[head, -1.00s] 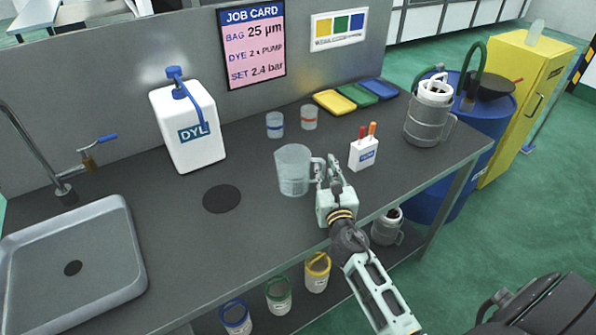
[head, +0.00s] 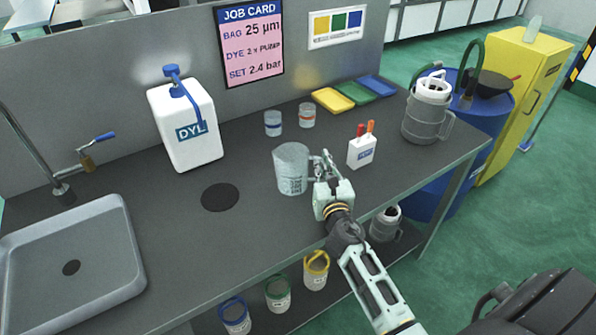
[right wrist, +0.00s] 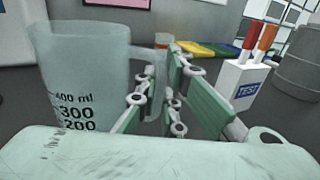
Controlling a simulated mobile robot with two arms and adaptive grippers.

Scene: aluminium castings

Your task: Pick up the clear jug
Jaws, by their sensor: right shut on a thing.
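The clear jug (head: 291,169) stands upright on the dark bench in the head view, with volume marks on its side. In the right wrist view the jug (right wrist: 85,75) fills the left side, its marks reading 400, 300 and 200 ml. My right gripper (head: 325,163) is at the right side of the jug, shut on its handle; the fingers also show in the right wrist view (right wrist: 155,90) and hide part of the handle. I cannot see a clear gap under the jug. My left gripper is not in view.
A white box with red and orange pens (head: 361,152) stands close right of the gripper. Two small cups (head: 273,123) stand behind the jug. A dye bottle (head: 186,130), a black disc (head: 220,197) and a sink (head: 70,250) are left.

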